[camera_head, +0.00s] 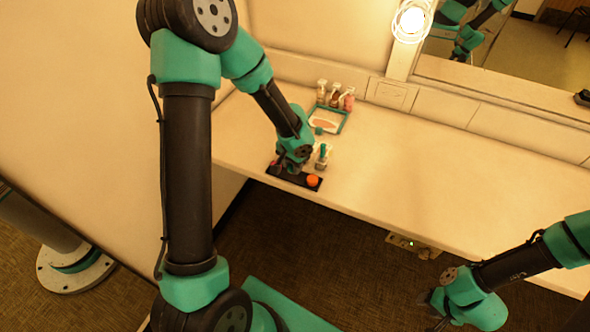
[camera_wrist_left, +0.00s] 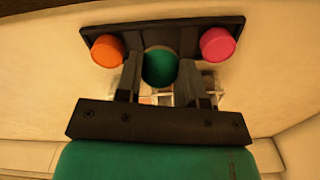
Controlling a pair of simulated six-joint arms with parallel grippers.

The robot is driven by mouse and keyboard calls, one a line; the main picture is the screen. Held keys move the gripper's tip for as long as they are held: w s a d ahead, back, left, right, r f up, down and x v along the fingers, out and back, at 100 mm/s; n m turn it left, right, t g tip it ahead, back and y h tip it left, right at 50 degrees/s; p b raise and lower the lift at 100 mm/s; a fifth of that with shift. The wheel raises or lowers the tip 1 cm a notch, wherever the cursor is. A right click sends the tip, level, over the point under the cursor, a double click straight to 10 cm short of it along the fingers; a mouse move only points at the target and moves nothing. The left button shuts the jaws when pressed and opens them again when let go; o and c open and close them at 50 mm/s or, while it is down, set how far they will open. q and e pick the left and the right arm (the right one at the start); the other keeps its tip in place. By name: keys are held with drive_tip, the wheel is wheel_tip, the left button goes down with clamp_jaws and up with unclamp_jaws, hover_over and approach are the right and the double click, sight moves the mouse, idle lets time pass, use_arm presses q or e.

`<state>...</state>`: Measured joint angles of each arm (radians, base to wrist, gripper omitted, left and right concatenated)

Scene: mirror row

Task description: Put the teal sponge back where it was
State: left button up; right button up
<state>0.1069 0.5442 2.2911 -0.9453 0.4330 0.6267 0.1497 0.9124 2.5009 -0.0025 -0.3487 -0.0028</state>
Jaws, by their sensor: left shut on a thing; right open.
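The teal sponge (camera_wrist_left: 159,68) shows round between the fingers of my left gripper (camera_wrist_left: 160,64) in the left wrist view. It overlaps the middle of a black holder (camera_wrist_left: 258,34), between an orange sponge (camera_wrist_left: 107,49) and a pink sponge (camera_wrist_left: 217,43). I cannot tell whether it touches the holder. In the head view my left gripper (camera_head: 287,164) is low over the black holder (camera_head: 297,179) at the counter's front edge; the orange sponge (camera_head: 313,181) is at its right end, and the teal sponge is hidden. My right gripper (camera_head: 438,312) is open and empty, below the counter.
A teal-edged tray (camera_head: 343,121) with several small bottles (camera_head: 335,95) stands behind my left gripper. A small clear item with a teal top (camera_head: 322,156) stands just behind the holder. The counter (camera_head: 430,180) to the right is clear.

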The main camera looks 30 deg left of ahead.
use_arm(q)
drive_tip(key=shift+w+a+f, duration=0.15)
drive_tip(key=shift+w+f, duration=0.05)
drive_tip(key=shift+w, duration=0.1)
drive_tip(key=shift+f, duration=1.6)
drive_tip(key=o, duration=0.8)
drive_tip(key=shift+f, duration=0.1)
wheel_tip(320, 180, up, 12)
drive_tip(key=shift+r, duration=0.15)
